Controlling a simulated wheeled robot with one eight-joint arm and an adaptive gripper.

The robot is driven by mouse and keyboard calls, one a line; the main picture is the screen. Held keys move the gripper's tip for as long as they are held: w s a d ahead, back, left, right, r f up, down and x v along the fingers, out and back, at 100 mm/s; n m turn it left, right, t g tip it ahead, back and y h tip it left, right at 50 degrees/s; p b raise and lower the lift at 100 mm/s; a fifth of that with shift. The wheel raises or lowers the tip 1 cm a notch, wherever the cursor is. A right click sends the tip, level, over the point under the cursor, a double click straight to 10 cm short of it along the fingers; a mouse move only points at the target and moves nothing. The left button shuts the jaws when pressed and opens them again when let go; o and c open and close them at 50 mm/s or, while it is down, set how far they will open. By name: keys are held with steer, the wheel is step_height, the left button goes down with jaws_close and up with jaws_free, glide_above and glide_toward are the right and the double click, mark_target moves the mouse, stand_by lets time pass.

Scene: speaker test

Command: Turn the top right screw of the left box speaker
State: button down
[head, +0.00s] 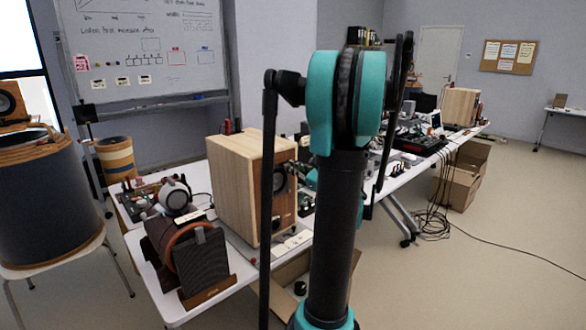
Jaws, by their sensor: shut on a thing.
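The left box speaker (236,184) is a pale wooden box standing upright on the near table. Its darker front face faces right, with a round black driver (280,183) partly in view. Its screws are too small to make out. My black and teal arm stands in the middle of the view and covers the space right of the speaker. My gripper (299,170) shows only in part, small and dark, close to the upper right of the speaker's front. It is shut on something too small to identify. I cannot tell whether it touches the speaker.
Headphones (175,194) and a dark fabric speaker (200,262) are at the table's left end. Another wooden box speaker (459,107) stands at the far right end. Cardboard boxes (462,186) and loose cables (433,222) lie on the floor at right. The right foreground floor is clear.

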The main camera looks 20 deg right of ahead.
steer(key=shift+m, duration=3.8)
steer(key=c, duration=1.6)
jaws_free()
steer(key=shift+o, duration=0.2)
steer(key=v, duration=0.8)
